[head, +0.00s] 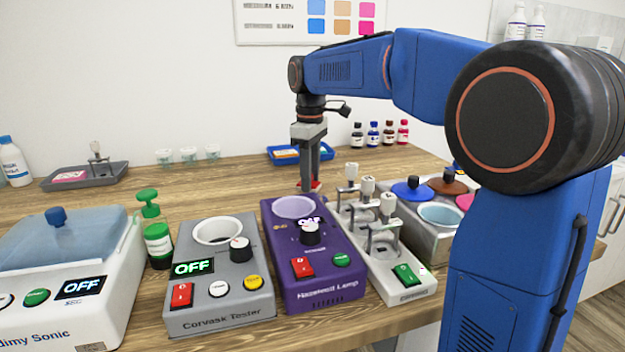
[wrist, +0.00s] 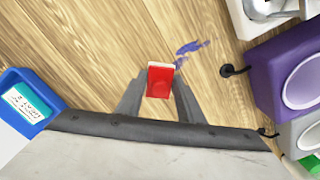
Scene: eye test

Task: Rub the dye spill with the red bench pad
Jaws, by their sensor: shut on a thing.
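My gripper (head: 310,186) points straight down over the bench behind the purple lamp unit. It is shut on the red bench pad (wrist: 160,80), which sits between the fingertips in the wrist view. In the head view only a small red edge of the pad (head: 316,185) shows at the fingertips. The dye spill (wrist: 190,48) is a violet smear on the wood, just up and right of the pad in the wrist view. Whether the pad touches the bench or overlaps the spill's near end is unclear. The spill is hidden in the head view.
The purple lamp unit (head: 313,270) stands in front of the gripper, with the grey tester (head: 218,300) left of it and a white rack of levers (head: 385,265) to its right. A blue tray (head: 272,158) lies behind. Bare wood (head: 235,185) is free left of the gripper.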

